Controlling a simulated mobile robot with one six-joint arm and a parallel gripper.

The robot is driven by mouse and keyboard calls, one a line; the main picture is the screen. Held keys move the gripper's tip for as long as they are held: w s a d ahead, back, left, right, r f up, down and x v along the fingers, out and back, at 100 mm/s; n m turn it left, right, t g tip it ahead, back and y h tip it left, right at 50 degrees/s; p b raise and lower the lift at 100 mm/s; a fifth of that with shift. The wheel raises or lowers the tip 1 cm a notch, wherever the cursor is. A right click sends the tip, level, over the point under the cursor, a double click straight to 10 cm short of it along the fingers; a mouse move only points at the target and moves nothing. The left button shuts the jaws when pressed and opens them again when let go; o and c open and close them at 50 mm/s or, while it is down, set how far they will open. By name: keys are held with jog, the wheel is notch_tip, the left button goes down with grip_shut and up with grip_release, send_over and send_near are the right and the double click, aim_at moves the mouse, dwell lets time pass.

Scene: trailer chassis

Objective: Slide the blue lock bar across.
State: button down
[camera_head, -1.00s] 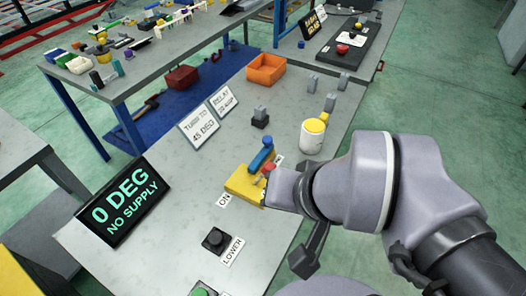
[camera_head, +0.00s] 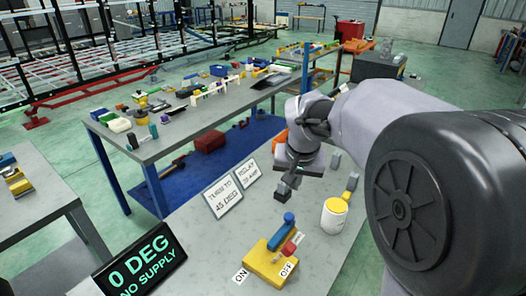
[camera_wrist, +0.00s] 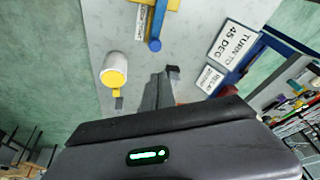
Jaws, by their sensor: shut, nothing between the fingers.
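The blue lock bar (camera_head: 283,225) rests on the yellow block (camera_head: 262,264), beside a small red handle (camera_head: 289,248). ON and OFF labels lie at the block's near edge. The wrist view shows the bar's blue end (camera_wrist: 155,45) and part of the yellow block (camera_wrist: 148,4) at the top edge. My gripper (camera_head: 284,191) points down over the bench behind the bar, apart from it. In the wrist view my gripper's fingers (camera_wrist: 159,76) are together and empty, with a small black part beside their tips.
A white can (camera_head: 335,217) with a yellow top stands right of the block. Two signs (camera_head: 222,197) stand to its left, behind a dark display (camera_head: 138,265) reading 0 DEG NO SUPPLY. An orange bin is mostly hidden behind my arm. Bare bench lies left of the block.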

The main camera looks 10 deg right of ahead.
jog(key=w+d+f, duration=0.1)
jog(key=w+f, duration=0.4)
jog(key=w, duration=0.1)
jog(key=shift+w+d+h, duration=0.2)
jog(key=shift+w+h, duration=0.05)
jog(key=shift+h, duration=0.05)
jog(key=shift+f, duration=0.1)
jog(key=b, duration=0.5)
send_over(280, 229)
jog(key=w+d, duration=0.4)
jog(key=shift+a+f, duration=0.1)
jog(key=shift+f, duration=4.9)
jog(key=shift+s+a, duration=0.1)
jog(key=s+a+b, duration=0.2)
jog(key=s+a, duration=0.1)
jog(key=s, duration=0.1)
jog(key=shift+a, duration=0.35)
